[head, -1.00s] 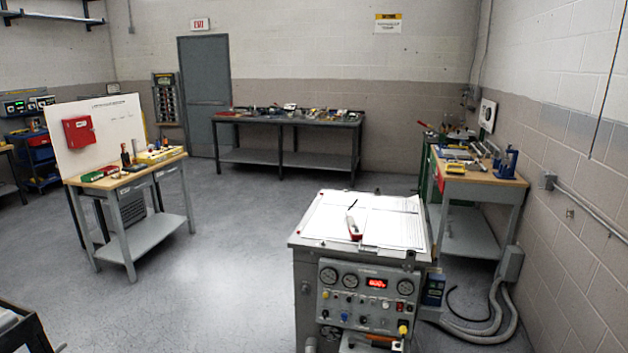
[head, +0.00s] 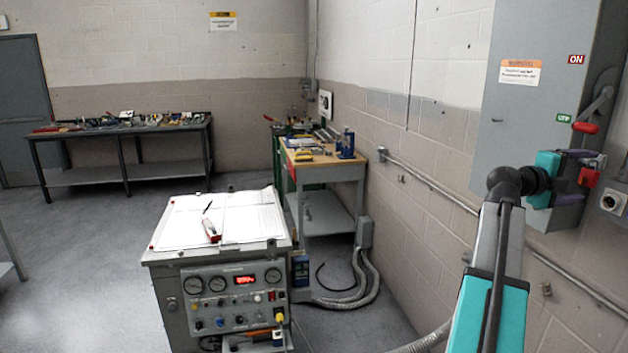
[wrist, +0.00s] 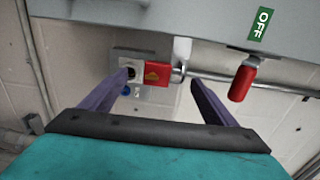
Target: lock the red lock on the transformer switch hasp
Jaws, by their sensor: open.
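The grey transformer switch box (head: 540,85) is on the right in the head view, with ON and OFF labels. Its red-gripped handle (head: 585,127) is down beside the OFF label; the red grip (wrist: 243,82) also shows in the wrist view. The red lock (head: 588,177) is by the box's lower right edge. In the wrist view the red lock (wrist: 158,74) has a yellow label and a metal shackle on its right; whether the shackle is closed is unclear. My gripper (wrist: 158,78) is open, its purple fingers on either side of the lock in the picture, with visible gaps. The hasp is not clearly distinguishable.
A grey wall fitting with a round opening (head: 612,202) is right of the lock. A conduit (head: 450,195) runs along the wall below the switch box. A grey test console (head: 225,290) with papers stands left of my arm. Open floor lies farther left.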

